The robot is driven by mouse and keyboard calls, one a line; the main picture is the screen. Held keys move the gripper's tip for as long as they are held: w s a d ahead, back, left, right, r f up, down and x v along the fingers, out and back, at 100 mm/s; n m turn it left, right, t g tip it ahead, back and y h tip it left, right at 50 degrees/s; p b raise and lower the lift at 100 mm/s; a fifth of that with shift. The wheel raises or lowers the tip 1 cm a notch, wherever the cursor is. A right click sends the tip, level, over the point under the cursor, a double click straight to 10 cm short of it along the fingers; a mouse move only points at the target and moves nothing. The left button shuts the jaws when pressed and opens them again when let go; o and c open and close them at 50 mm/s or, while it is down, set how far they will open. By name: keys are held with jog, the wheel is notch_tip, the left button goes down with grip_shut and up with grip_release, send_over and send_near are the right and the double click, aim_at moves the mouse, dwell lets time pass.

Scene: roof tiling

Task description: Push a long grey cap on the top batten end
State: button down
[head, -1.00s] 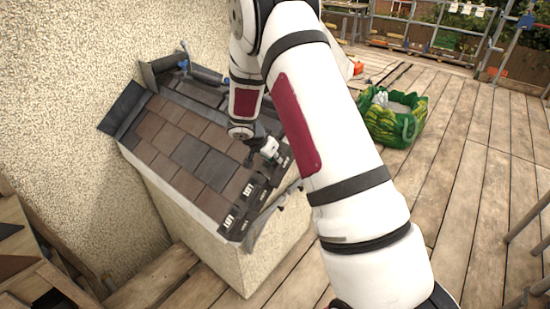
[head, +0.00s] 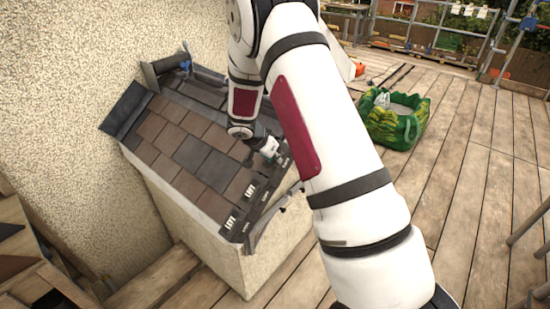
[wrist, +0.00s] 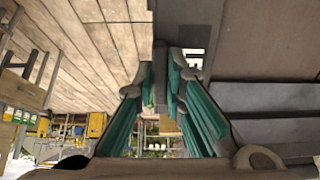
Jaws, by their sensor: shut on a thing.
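The small tiled roof (head: 190,145) stands against the rendered wall, and dark end caps with white lettering (head: 231,222) line its right-hand sloping edge. My gripper (head: 281,160) is at the upper part of that edge, partly hidden behind my own arm. In the wrist view my gripper (wrist: 160,95) has its teal-padded fingers closed on a narrow grey piece, the grey cap (wrist: 160,80). Dark roof parts lie just beyond and to the right of the fingers. The top batten end is not clearly visible, and I cannot tell whether the cap touches it.
A green bag (head: 393,120) stands on the plank deck (head: 470,190) to the right. Scaffold rails (head: 420,30) run along the back. Wooden frames (head: 30,260) stand at lower left. The deck right of the roof is mostly clear.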

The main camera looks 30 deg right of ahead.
dwell(0.4)
jog(key=c, duration=1.6)
grip_release()
jog(key=shift+o, duration=0.2)
jog(key=shift+r, duration=0.1)
jog(key=shift+p+v, duration=0.9)
jog(key=shift+v, duration=2.05)
jog(key=s+a+r+n+t+y+b, duration=0.1)
jog(key=s+a+r+n, duration=0.2)
jog(key=s+r, duration=0.55)
jog(key=s+a+r+n+y, duration=0.1)
jog(key=s+a+r+n, duration=0.3)
jog(key=r, duration=0.8)
jog(key=s+a+r+n+t+y, duration=0.1)
jog(key=s+a+r+n+y, duration=0.1)
jog(key=s, duration=0.7)
jog(key=s+a+r+n+t+y+b, duration=0.1)
jog(key=s+a+n, duration=0.4)
jog(key=s, duration=0.5)
jog(key=shift+s+a+r+y, duration=0.2)
jog(key=shift+a+r+y, duration=0.4)
jog(key=shift+r+y, duration=0.1)
